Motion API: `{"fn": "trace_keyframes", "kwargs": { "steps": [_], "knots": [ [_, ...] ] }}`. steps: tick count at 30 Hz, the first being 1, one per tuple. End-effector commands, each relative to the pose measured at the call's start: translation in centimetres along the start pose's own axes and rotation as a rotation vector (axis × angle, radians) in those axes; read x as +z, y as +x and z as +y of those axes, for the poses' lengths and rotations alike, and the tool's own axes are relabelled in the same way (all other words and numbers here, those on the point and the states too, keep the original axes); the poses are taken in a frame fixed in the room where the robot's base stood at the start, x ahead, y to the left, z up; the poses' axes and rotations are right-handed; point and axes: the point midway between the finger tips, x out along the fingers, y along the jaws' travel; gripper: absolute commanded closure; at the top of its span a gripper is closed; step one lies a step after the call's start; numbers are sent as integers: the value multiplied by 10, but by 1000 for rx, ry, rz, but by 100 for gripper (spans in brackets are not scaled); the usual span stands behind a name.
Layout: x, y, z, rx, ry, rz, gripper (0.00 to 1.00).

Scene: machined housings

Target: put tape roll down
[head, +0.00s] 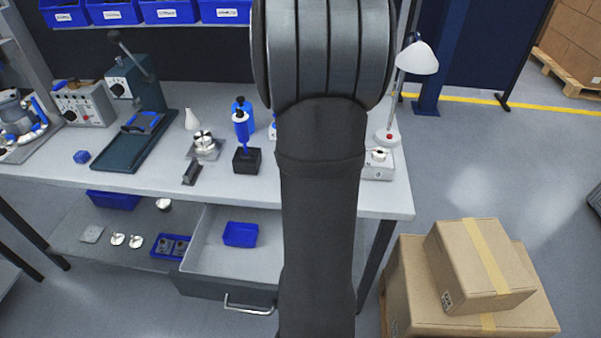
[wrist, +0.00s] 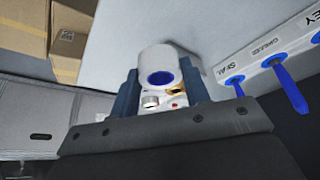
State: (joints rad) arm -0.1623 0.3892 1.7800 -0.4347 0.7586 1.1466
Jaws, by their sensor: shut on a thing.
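The tape roll (wrist: 158,60) is white with a blue core and shows in the wrist view. It sits between the two dark blue fingers of my gripper (wrist: 160,82), which is shut on it. A light grey surface shows behind and around the roll. I cannot tell whether the roll touches anything below it. In the head view my dark arm covers the middle of the workbench (head: 240,190), and both the gripper and the roll are hidden there.
A white lamp (head: 416,58) stands at the bench's right end beside a small pale device (head: 377,170). An open drawer (head: 210,265) juts out below the front edge. A dark tray (head: 125,150) and a blue-topped tool in a black block (head: 247,161) stand left of my arm. Cardboard boxes (head: 475,270) are lower right.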

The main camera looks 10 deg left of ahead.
Motion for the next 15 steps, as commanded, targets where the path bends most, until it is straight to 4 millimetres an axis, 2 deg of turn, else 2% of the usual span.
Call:
{"fn": "trace_keyframes", "kwargs": {
  "steps": [1, 6, 10, 15],
  "knots": [
    [8, 6, -13, 0, -7, -2, 80],
    [25, 21, -46, 0, -5, 0, 80],
    [33, 28, -61, -1, -1, 0, 80],
    [37, 34, -65, 1, 1, 0, 80]
  ]
}}
